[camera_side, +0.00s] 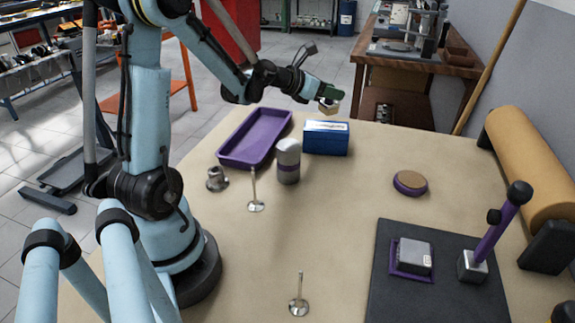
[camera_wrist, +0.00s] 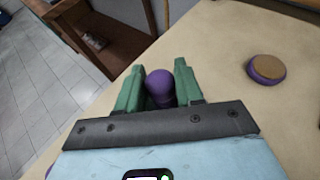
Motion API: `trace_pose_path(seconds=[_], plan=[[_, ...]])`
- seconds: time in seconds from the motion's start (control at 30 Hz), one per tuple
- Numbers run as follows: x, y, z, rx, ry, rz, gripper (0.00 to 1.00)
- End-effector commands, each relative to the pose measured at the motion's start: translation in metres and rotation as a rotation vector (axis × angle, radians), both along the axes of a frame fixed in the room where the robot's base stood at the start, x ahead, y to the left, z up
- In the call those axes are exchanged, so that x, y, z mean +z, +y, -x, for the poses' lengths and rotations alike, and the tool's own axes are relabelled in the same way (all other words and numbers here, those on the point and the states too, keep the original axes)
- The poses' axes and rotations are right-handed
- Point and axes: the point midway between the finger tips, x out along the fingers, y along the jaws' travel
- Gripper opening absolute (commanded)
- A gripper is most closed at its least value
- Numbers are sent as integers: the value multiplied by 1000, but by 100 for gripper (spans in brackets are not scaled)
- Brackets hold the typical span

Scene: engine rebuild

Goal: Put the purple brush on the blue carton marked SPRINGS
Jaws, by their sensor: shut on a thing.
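My gripper (camera_side: 329,97) is shut on the purple brush (camera_wrist: 160,88). In the wrist view the brush's rounded purple end shows between the green fingers (camera_wrist: 159,82). In the side view a pale, tan part of the brush (camera_side: 328,108) shows below the fingers; the rest is hidden. The blue carton (camera_side: 326,143) stands on the table, with a pale label along its top. Lettering on it is too small to read. The gripper appears above the carton in the side view, clear of it; its exact depth is hard to tell. The carton is not visible in the wrist view.
A round purple-and-tan pad (camera_side: 410,184) lies to the right. Valves (camera_side: 256,206) stand nearer. A dark mat (camera_side: 430,285) holds a lever fixture.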

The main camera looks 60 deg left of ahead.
Motion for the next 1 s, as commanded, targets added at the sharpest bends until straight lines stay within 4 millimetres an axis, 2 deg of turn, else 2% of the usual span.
trace_pose_path(seconds=[0.4, 0.8, 0.83, 1.0], plan=[[-39, 1, 0, -3, -2, 1, 3], [-43, 1, 0, -3, -2, 1, 3], [-43, 0, 0, -3, -2, 1, 38], [-43, 0, 0, -3, -2, 1, 62]])
